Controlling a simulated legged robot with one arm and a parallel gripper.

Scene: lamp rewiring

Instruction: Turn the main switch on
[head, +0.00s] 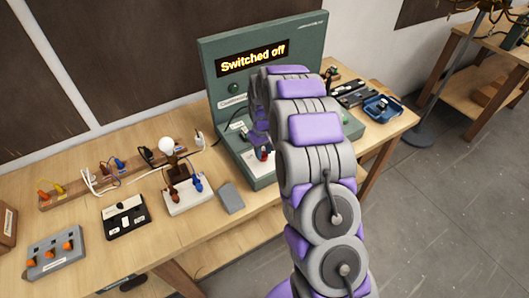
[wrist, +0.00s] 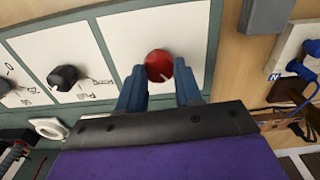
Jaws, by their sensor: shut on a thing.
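The main switch appears to be a round red knob (wrist: 159,65) with a light pointer mark, on a white plate of the green control unit (wrist: 112,58). In the wrist view my gripper (wrist: 160,80) has its two blue fingers on either side of the knob, shut on it. In the head view the red knob (head: 264,155) shows small beside my gripper (head: 262,145), partly hidden by my arm. The unit's display (head: 252,59) reads "Switched off" in yellow letters.
Black knobs (wrist: 64,77) sit left of the red one in the wrist view. A grey block (head: 231,198) lies near the unit.

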